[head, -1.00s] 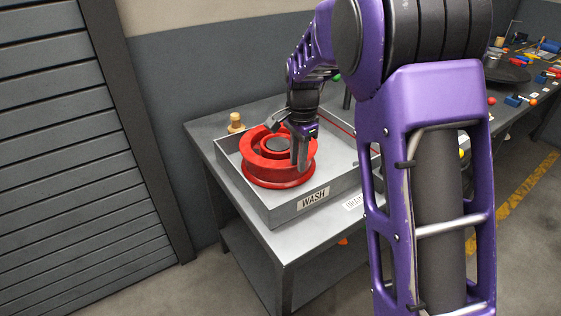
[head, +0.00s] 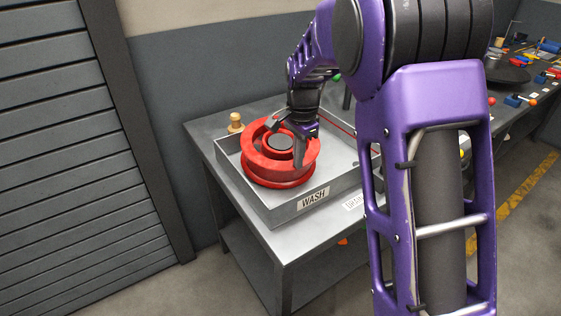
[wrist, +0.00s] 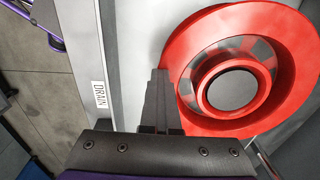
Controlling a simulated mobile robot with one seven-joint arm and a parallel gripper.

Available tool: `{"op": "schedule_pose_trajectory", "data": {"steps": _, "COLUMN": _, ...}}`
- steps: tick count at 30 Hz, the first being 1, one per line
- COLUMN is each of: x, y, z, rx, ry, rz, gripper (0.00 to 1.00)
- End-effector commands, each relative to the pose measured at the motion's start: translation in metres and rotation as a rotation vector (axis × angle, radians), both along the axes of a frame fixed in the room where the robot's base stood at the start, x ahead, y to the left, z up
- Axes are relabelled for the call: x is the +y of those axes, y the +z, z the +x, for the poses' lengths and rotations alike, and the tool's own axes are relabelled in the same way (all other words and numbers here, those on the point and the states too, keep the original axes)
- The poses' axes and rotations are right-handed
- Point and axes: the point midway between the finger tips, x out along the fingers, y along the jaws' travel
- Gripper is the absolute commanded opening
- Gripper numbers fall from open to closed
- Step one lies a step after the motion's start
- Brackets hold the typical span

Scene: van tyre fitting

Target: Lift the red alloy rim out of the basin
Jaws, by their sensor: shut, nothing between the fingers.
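The red alloy rim (head: 262,167) lies in the grey basin marked WASH (head: 258,205), toward its left side. Its dark round centre faces up. My gripper (head: 297,158) is over the right part of the rim, with a finger reaching down at its right edge. In the wrist view my gripper (wrist: 158,85) shows as dark fingers beside the left edge of the rim (wrist: 187,50). It is shut with nothing held. The arm hides part of the basin, and the contact between finger and rim is unclear.
The basin stands on a grey table (head: 200,132). A small wooden peg-like object (head: 236,122) stands behind the basin's left corner. A bench (head: 520,100) with several small coloured parts is at the far right.

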Motion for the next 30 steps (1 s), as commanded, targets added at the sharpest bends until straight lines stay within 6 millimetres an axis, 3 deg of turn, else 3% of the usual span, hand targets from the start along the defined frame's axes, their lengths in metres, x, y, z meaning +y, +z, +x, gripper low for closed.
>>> {"op": "schedule_pose_trajectory", "data": {"steps": 1, "x": -0.0132, "y": -0.0308, "z": -0.0151, "rx": 0.068, "ry": -0.011, "rz": -0.028, "gripper": 0.00}}
{"op": "schedule_pose_trajectory", "data": {"steps": 30, "x": -0.0127, "y": -0.0226, "z": -0.0138, "rx": 0.084, "ry": -0.011, "rz": -0.042, "gripper": 0.00}}
